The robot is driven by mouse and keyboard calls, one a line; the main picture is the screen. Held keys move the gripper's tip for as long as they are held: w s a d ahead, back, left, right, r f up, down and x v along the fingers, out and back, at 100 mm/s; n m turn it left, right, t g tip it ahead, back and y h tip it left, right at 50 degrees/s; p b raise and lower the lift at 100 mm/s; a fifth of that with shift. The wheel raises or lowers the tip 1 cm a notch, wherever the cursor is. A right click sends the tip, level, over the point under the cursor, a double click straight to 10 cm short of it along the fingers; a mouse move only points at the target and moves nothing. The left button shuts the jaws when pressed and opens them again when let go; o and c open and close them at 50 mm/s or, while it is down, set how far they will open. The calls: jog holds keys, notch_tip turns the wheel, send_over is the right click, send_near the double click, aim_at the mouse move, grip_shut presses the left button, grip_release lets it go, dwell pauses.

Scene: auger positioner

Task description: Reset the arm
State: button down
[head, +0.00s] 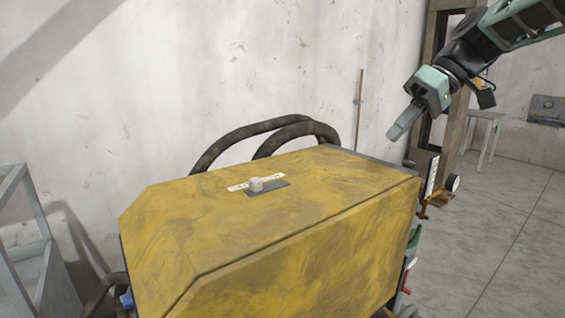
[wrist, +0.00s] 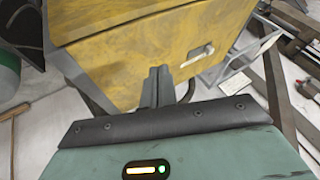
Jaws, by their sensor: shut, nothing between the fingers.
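My gripper (head: 404,123) hangs in the air at the upper right of the head view, above and beyond the right end of the yellow machine housing (head: 330,235). Its fingers are together, point down to the left, and hold nothing. In the wrist view my gripper (wrist: 158,75) shows its closed fingers in the middle, in front of the yellow housing (wrist: 150,40). A pale knob (head: 256,184) on a dark plate sits on top of the housing, with a white marked strip behind it. The knob and plate also show in the wrist view (wrist: 198,56). The gripper is apart from both.
Dark hoses (head: 265,135) arch behind the housing by the wall. A gauge and fittings (head: 440,185) stick out at its right end. A grey metal frame (head: 25,250) stands at the left. A wooden post (head: 434,100) and a small table (head: 487,125) stand behind my arm. Floor at the right is clear.

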jog(key=s+d+f+m+t+h, duration=0.1)
jog(key=s+d+f+m+h, duration=0.4)
jog(key=s+f, duration=0.55)
jog(key=s+d+f+m+t+h, duration=0.1)
jog(key=s+d+f+m+h, duration=0.15)
jog(key=s+d+f, duration=0.8)
jog(key=s+a+f+n+g, duration=0.1)
jog(key=s+a+n, duration=0.2)
jog(key=a, duration=0.8)
jog(key=s+a+n+g+b, duration=0.1)
jog(key=s+a+n, duration=0.3)
jog(key=a, duration=0.7)
jog(key=s, duration=0.2)
jog(key=shift+s+a+f+y, duration=0.3)
jog(key=shift+f+y, duration=0.05)
jog(key=shift+a, duration=0.1)
